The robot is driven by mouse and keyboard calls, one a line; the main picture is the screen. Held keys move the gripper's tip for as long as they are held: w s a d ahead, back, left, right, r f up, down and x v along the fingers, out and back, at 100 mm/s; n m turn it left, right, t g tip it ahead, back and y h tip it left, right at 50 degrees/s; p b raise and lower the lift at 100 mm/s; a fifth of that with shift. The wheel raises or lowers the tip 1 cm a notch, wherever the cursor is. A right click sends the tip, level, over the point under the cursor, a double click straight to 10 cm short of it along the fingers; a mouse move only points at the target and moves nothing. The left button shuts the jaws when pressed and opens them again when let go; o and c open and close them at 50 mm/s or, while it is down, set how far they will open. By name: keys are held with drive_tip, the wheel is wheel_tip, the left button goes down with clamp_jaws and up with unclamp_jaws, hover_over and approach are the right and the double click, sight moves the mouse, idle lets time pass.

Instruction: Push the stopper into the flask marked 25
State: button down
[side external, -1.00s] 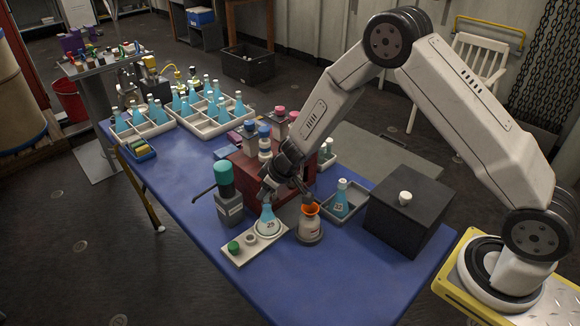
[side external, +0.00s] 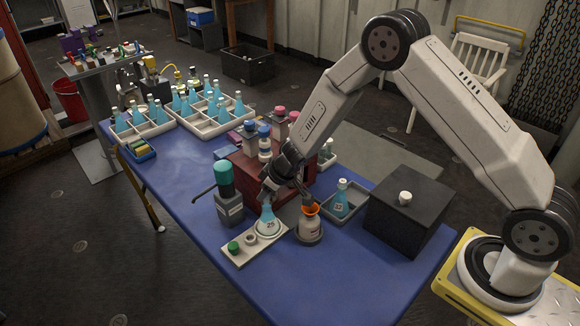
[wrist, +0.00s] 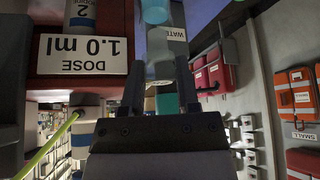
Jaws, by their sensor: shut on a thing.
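The conical flask with blue liquid marked 25 (side external: 268,224) stands upright on a pale tray (side external: 237,256) near the front of the blue table. My gripper (side external: 267,194) is right above its neck, with the fingertips at the mouth. In the wrist view my gripper (wrist: 158,75) is shut on a pale piece, which looks like the stopper (wrist: 160,66). In the side view the fingers hide the stopper, so I cannot tell how deep it sits in the neck.
A green cap (side external: 233,247) sits on the tray. A grey bottle with a teal top (side external: 226,190) stands close left, and an orange-mouthed bottle (side external: 310,224) close right. A second flask (side external: 341,201) stands in a grey tray. A dark box (side external: 402,217) is further right. The front table is clear.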

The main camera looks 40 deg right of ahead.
drive_tip(key=shift+f, duration=1.2)
idle(0.5)
unclamp_jaws()
idle(0.4)
drive_tip(key=shift+r, duration=0.1)
drive_tip(key=shift+r, duration=2.7)
